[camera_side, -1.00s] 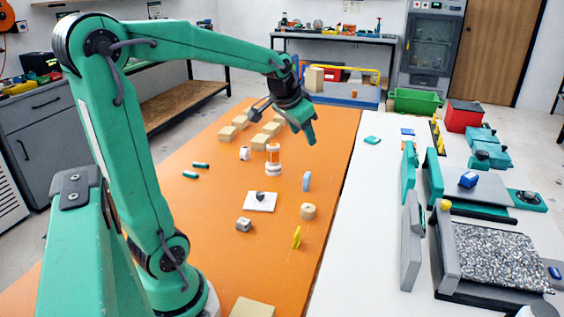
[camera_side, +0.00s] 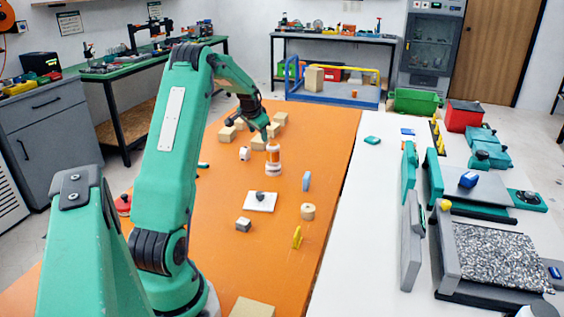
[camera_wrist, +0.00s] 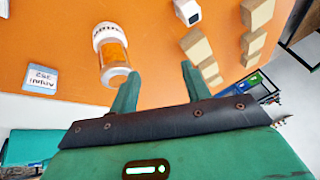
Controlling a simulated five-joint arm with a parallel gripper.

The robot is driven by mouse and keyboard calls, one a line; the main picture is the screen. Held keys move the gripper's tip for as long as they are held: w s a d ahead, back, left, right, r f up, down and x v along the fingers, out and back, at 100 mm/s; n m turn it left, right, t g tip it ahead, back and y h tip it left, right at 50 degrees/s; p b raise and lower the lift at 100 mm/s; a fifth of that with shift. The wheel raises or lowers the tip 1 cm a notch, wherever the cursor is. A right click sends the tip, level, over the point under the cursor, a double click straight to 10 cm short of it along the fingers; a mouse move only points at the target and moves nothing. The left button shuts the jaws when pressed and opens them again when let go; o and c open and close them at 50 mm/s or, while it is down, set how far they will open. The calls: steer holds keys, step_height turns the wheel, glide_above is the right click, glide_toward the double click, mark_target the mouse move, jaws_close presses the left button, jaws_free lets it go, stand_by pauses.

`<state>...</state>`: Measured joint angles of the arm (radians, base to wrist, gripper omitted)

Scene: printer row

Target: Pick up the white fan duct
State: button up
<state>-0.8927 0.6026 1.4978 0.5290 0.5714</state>
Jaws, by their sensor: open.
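A small white piece with a dark opening, which looks like the white fan duct (camera_side: 244,153), lies on the orange mat left of an orange-and-white bottle. In the wrist view the white piece (camera_wrist: 187,10) is at the top edge, partly cut off, beyond my fingertips. My gripper (camera_side: 252,130) is above the far part of the mat, behind the white piece in the side view. In the wrist view my gripper (camera_wrist: 157,82) has its two fingers apart with only bare orange mat between them.
The orange-and-white bottle (camera_wrist: 112,55) stands close to my left finger in the wrist view. Several tan blocks (camera_wrist: 196,45) are on the right there. A pale blue box (camera_wrist: 40,78) is at left. A white card (camera_side: 261,202) and a grey cube (camera_side: 243,224) lie nearer.

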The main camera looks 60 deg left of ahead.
glide_toward(245, 149)
steer(key=x, duration=0.3)
steer(key=shift+w+a+f+n, duration=0.15)
steer(key=shift+w+a+f, duration=0.1)
steer(key=shift+f, duration=0.35)
steer(key=shift+w+a+f+n, duration=0.15)
steer(key=shift+w+a+f, duration=0.1)
steer(key=shift+f, duration=0.3)
steer(key=shift+x, duration=2.6)
steer(key=shift+s, duration=0.1)
steer(key=c, duration=0.8)
